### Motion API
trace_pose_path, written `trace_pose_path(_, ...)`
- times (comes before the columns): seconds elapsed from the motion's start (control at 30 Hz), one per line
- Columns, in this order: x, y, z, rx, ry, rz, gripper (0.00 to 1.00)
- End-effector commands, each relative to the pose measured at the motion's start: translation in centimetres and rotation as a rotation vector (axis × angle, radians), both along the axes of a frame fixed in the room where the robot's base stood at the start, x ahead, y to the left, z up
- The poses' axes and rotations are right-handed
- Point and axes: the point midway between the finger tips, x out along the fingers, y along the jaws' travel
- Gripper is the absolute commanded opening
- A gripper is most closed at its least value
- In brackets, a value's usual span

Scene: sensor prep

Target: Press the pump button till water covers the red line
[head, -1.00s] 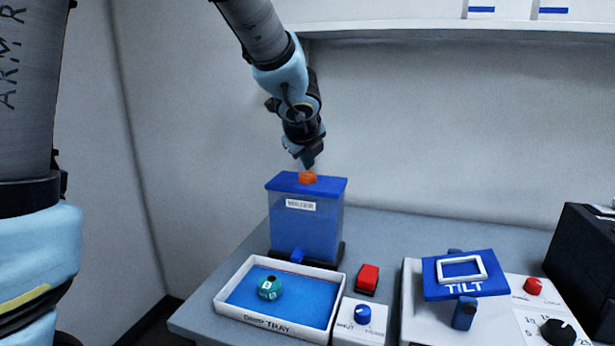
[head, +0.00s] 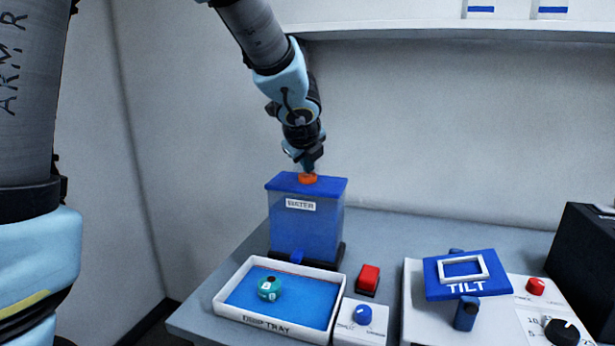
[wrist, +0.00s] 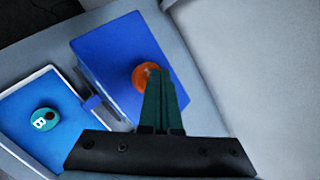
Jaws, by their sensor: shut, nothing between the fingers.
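The water tank (head: 320,232) stands at the back left of the bench, with a blue lid (head: 335,188), a white label reading WATER and bluish see-through walls. The round orange pump button (head: 308,179) is on top of the lid; it also shows in the wrist view (wrist: 141,80). My gripper (head: 309,170) is shut and empty, pointing down at the button. In the wrist view its fingertips (wrist: 158,73) overlap the button's right side. They look in contact, but I cannot tell if it is pressed down. I cannot make out the red line or the exact water level.
A red switch (head: 369,277), a blue knob (head: 363,314) and a TILT stand (head: 433,283) are to the right. A dark box (head: 590,260) stands far right.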

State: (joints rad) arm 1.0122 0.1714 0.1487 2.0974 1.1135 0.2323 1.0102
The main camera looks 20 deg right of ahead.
Motion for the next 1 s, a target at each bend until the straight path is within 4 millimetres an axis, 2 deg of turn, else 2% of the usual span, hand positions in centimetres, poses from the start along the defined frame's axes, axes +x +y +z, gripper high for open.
trace_pose_path(1.0,-0.03,0.00,-0.99,0.001,0.001,0.000,0.00)
